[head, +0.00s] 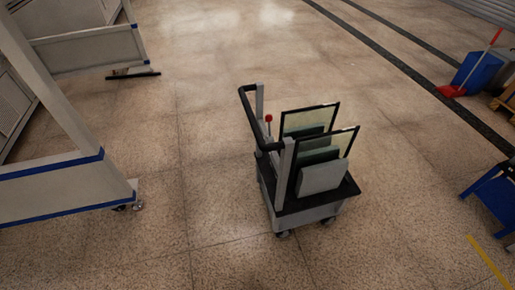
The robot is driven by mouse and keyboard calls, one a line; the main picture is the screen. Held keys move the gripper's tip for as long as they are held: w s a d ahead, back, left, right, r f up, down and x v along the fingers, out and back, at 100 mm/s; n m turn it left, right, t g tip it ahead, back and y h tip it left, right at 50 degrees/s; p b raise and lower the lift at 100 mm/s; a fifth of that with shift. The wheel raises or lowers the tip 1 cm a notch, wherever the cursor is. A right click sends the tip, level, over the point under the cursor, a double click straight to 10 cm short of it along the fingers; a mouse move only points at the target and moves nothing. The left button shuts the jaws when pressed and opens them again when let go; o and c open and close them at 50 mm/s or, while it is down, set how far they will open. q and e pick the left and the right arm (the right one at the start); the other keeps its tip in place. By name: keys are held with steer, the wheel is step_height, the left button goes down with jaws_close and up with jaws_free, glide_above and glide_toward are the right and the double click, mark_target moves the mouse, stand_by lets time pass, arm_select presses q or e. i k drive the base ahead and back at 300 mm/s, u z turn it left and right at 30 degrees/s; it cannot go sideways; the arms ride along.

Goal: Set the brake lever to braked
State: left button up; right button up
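A grey wheeled cart (302,217) with a black top edge stands on the floor right of the middle in the head view. A brake lever (268,121) with a red knob sticks up at its left side, beside the black push handle (246,104). The lever looks about upright; I cannot tell from this view whether it is braked. Several framed and plain panels (323,177) stand upright in the cart. Neither of my grippers is in view.
Large white frames with blue trim (55,192) stand at the left. A blue bin (478,72) and red broom (451,91) are at the upper right. Blue equipment (492,192) is at the right edge. The floor around the cart is clear.

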mark_target(268, 117)
steer(key=u, duration=0.2)
steer(key=k, duration=0.5)
steer(key=u, duration=0.6)
steer(key=k, duration=0.85)
steer(key=z, duration=0.15)
steer(key=i, duration=0.45)
steer(key=z, duration=0.85)
steer(key=i, duration=1.35)
steer(key=u, duration=0.7)
